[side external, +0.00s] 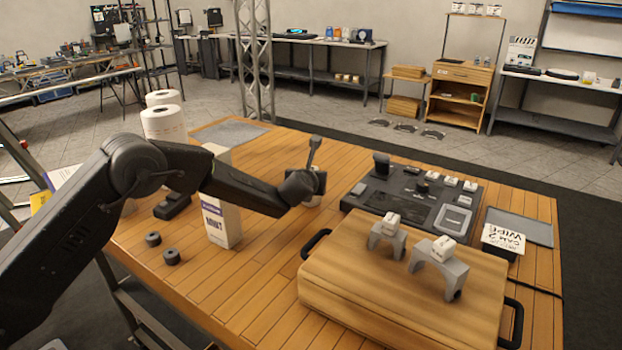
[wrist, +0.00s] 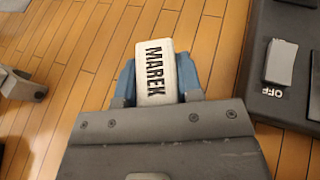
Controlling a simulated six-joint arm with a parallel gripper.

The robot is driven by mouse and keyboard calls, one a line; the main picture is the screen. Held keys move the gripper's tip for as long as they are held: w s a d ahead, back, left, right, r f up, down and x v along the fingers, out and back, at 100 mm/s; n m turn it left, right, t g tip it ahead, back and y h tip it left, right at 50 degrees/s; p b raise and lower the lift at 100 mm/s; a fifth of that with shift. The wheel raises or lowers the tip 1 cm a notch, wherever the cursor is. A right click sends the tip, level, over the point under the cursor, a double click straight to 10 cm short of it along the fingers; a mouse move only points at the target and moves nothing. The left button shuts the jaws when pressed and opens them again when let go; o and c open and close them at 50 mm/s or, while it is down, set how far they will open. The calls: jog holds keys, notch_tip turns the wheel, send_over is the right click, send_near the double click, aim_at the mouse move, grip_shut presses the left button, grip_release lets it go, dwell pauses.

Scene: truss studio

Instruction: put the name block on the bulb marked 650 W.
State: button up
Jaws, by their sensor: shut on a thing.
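No marking of 650 W is readable, and I cannot tell which thing is that bulb. Two small white pieces sit on grey arched stands, one on the left stand (side external: 387,240) and one on the right stand (side external: 440,268).
The arched stands are on a wooden case (side external: 350,265) with black handles. The black panel (side external: 360,205) with small white pieces lies behind it; its OFF label (wrist: 272,92) shows in the wrist view. A white carton (side external: 222,222) and two black knobs (side external: 171,257) stand left.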

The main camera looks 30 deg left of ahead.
jog(key=shift+f, duration=0.15)
jog(key=o, duration=1)
jog(key=shift+r, duration=0.2)
jog(key=shift+s+d+r, duration=0.15)
jog(key=shift+s+d, duration=0.05)
jog(key=shift+s, duration=0.1)
jog(key=v, duration=1.1)
jog(key=shift+s, duration=0.15)
